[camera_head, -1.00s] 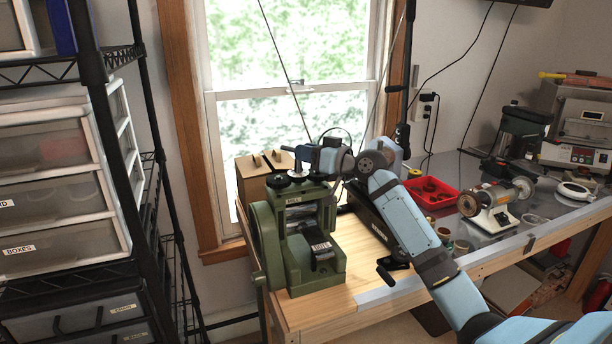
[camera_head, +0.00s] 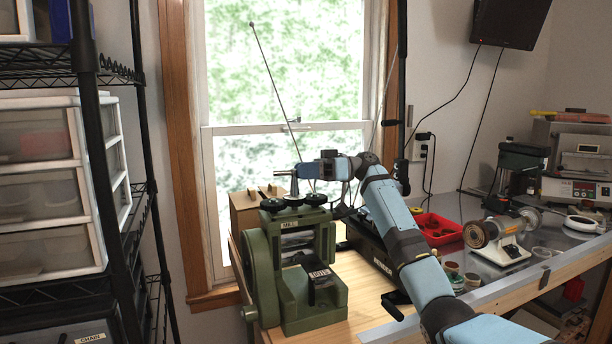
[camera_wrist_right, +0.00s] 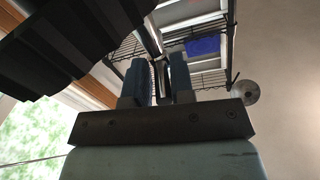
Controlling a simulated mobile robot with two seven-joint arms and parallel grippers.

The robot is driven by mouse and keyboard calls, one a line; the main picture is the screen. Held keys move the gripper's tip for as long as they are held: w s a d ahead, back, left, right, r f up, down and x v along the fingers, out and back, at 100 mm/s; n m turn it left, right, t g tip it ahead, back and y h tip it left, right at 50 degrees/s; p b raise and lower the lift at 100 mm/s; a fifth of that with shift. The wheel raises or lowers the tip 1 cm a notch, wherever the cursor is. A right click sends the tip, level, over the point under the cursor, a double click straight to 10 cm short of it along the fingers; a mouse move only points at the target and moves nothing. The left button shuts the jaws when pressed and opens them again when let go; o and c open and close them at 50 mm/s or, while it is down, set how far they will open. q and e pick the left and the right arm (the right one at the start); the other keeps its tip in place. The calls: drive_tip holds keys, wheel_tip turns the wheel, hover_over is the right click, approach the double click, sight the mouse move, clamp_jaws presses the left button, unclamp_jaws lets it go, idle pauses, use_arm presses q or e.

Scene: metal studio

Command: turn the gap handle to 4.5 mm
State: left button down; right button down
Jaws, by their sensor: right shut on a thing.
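The green rolling mill (camera_head: 300,306) stands upright at the bench's left end. Black round knobs (camera_head: 294,200) sit in a row along its top; which one is the gap handle, and any scale reading, are too small to tell. In the right wrist view the two dark blue fingers (camera_wrist_right: 160,80) stand close together with a narrow gap. My left gripper is out of view.
A wooden box (camera_head: 246,214) stands behind the mill. A red tray (camera_head: 436,230), a bench grinder (camera_head: 496,236) and small jars are to the right. A wire shelf with drawers (camera_head: 45,200) is at left. Bare bench wood (camera_head: 362,290) shows right of the mill.

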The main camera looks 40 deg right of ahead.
drive_tip(key=shift+w+a+f+n+g+y, duration=0.15)
drive_tip(key=shift+n+g, duration=0.1)
drive_tip(key=shift+g, duration=0.2)
drive_tip(key=shift+a+f+n+g+y, duration=0.15)
drive_tip(key=shift+n+g, duration=0.1)
drive_tip(key=shift+g, duration=0.2)
drive_tip(key=shift+f, duration=0.2)
drive_tip(key=c, duration=1.4)
unclamp_jaws()
drive_tip(key=o, duration=0.4)
drive_tip(key=shift+r, duration=0.35)
drive_tip(key=shift+d, duration=0.55)
drive_tip(key=v, duration=1.2)
drive_tip(key=shift+d, duration=0.35)
